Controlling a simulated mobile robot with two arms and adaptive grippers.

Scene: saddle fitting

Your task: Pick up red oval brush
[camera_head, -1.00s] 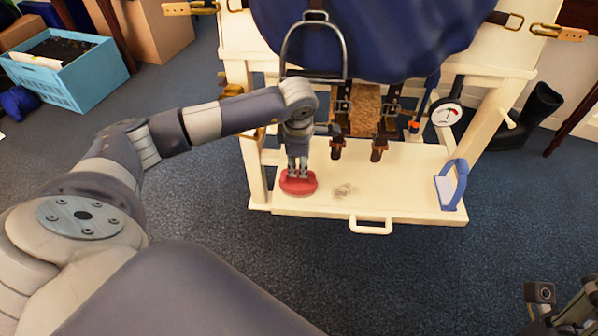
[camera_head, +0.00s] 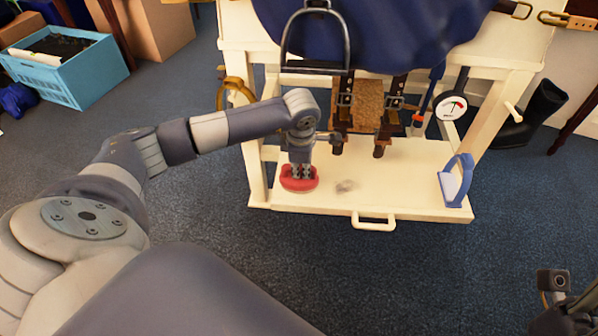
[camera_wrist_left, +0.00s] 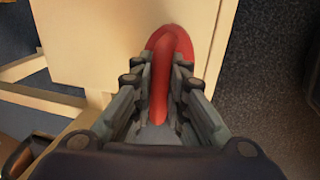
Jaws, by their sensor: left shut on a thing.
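The red oval brush (camera_head: 299,184) is at the left front of the cream stand's low shelf (camera_head: 400,200). My left gripper (camera_head: 302,173) points down at it from above, with its fingers closed around the brush's raised middle. In the left wrist view the brush (camera_wrist_left: 171,39) runs between the two finger pads (camera_wrist_left: 160,88), with its rounded end showing beyond them. The brush appears to be at the shelf surface; any gap beneath it is too small to tell. Part of my right arm shows at the lower right corner, and its fingers cannot be made out.
A steel stirrup (camera_head: 316,70) and brown straps (camera_head: 345,103) hang close behind my left wrist. A blue-framed item (camera_head: 456,181) stands at the shelf's right end, below a round gauge (camera_head: 451,108). The shelf's middle is mostly clear.

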